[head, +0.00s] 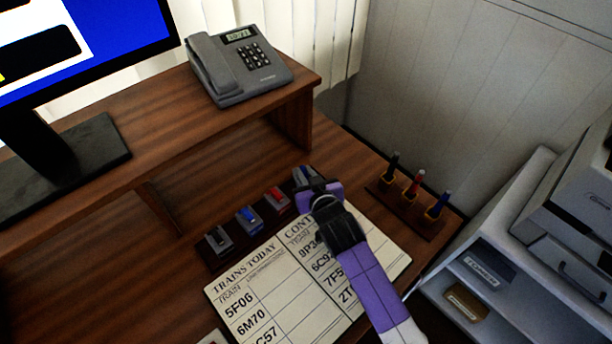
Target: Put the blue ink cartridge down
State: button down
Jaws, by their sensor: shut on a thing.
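My gripper (321,190), with purple and black parts, is over the far right end of a dark wooden rack (213,261) on the desk. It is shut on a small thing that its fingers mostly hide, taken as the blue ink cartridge. A bit of dark blue on grey (302,175) shows just beyond the fingertips, at the rack's end. I cannot tell whether this is the held cartridge or a block in the rack, nor whether the held thing touches the rack.
The rack also holds grey blocks with black (218,240), blue (248,218) and red (277,199) tops. An open train book (262,293) lies under my arm. A stand (408,214) with three upright pens is at right. A telephone (236,65) sits on the raised shelf.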

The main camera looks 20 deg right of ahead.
jog(key=shift+s+f, duration=0.2)
jog(key=shift+f, duration=0.3)
jog(key=c, duration=1.4)
grip_release()
jog(key=shift+s, duration=0.1)
jog(key=v, duration=1.1)
jog(key=shift+s+r, duration=0.25)
jog(key=shift+r, duration=0.2)
jog(key=shift+n+y, duration=0.4)
jog(key=shift+n, duration=0.1)
jog(key=s, duration=0.3)
jog(key=s+f, duration=0.1)
jog(key=s, duration=0.5)
jog(key=shift+s+d+f, duration=0.15)
jog(key=shift+d+f, duration=0.15)
jog(key=shift+f, duration=0.05)
jog(key=v, duration=0.2)
jog(key=f+v, duration=0.1)
jog(key=v, duration=0.4)
jog(key=shift+s+d+f, duration=0.1)
jog(key=shift+s+f, duration=0.15)
jog(key=shift+f, duration=0.05)
jog(key=s+r+t, duration=0.1)
jog(key=s+r, duration=0.9)
jog(key=s, duration=0.5)
jog(key=shift+s+r, duration=0.2)
jog(key=shift+s, duration=0.2)
